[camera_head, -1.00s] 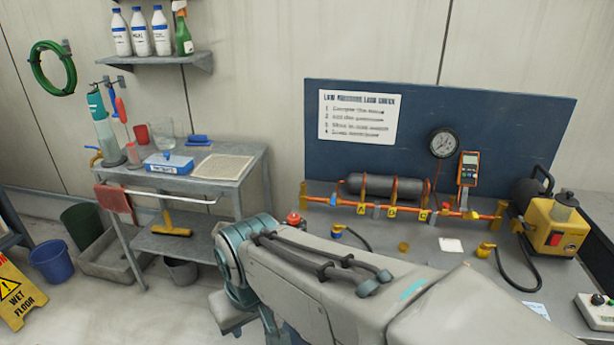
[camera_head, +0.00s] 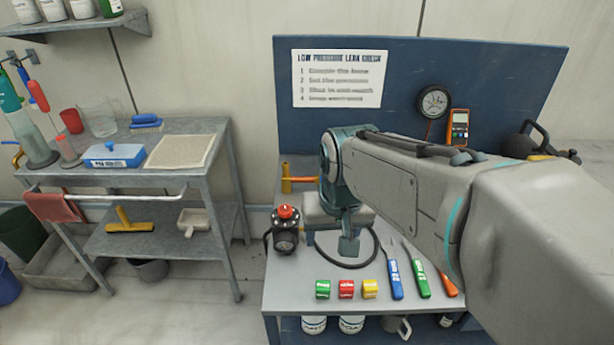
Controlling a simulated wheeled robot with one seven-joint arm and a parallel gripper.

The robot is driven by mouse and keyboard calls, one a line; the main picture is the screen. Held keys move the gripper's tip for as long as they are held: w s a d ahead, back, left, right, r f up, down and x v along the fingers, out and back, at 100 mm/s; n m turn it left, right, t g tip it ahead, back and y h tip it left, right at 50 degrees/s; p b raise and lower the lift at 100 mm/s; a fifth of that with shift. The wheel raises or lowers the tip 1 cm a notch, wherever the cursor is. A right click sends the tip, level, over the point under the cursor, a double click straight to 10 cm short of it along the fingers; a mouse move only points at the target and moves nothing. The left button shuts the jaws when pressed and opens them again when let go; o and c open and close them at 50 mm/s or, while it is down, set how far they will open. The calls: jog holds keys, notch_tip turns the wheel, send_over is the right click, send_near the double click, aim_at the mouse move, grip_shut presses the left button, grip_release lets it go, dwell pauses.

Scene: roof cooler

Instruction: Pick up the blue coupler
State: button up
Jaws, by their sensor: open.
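I cannot make out a blue coupler in this view; my arm hides part of the bench. A green (camera_head: 322,289), a red (camera_head: 346,289) and a yellow (camera_head: 370,289) small coupler-like piece stand in a row near the front edge of the grey bench (camera_head: 285,325). My gripper (camera_head: 347,243) points down above the bench, behind this row, and is open. Nothing shows between its fingers, though they are seen only in part.
Tools with blue (camera_head: 394,280), green (camera_head: 420,280) and orange (camera_head: 446,284) handles lie right of the row. A dark canister with a red knob (camera_head: 285,230) stands left of my gripper, and a black hose curves near it. A side cart (camera_head: 230,140) stands left.

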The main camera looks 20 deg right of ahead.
jog(key=w+d+f+m+g+b, duration=0.1)
jog(key=w+d+m, duration=0.15)
jog(key=w, duration=0.45)
jog(key=w+d+m, duration=0.2)
jog(key=w+m, duration=0.1)
jog(key=w, duration=0.4)
jog(key=w+d+f+m+g+b, duration=0.1)
jog(key=w+d+f+m, duration=0.15)
jog(key=w, duration=0.25)
jog(key=w+d+f+m+g, duration=0.1)
jog(key=w+d+f+m, duration=0.1)
jog(key=w+d+f, duration=0.3)
jog(key=f, duration=0.2)
jog(key=a+f, duration=0.1)
jog(key=f, duration=0.1)
jog(key=a+f, duration=0.1)
jog(key=f, duration=0.1)
jog(key=shift+w+a+f, duration=0.2)
jog(key=shift+w, duration=0.1)
jog(key=shift+w+f+p, duration=0.2)
jog(key=shift+f+p, duration=0.2)
jog(key=shift+f, duration=2.7)
jog(key=c, duration=1.1)
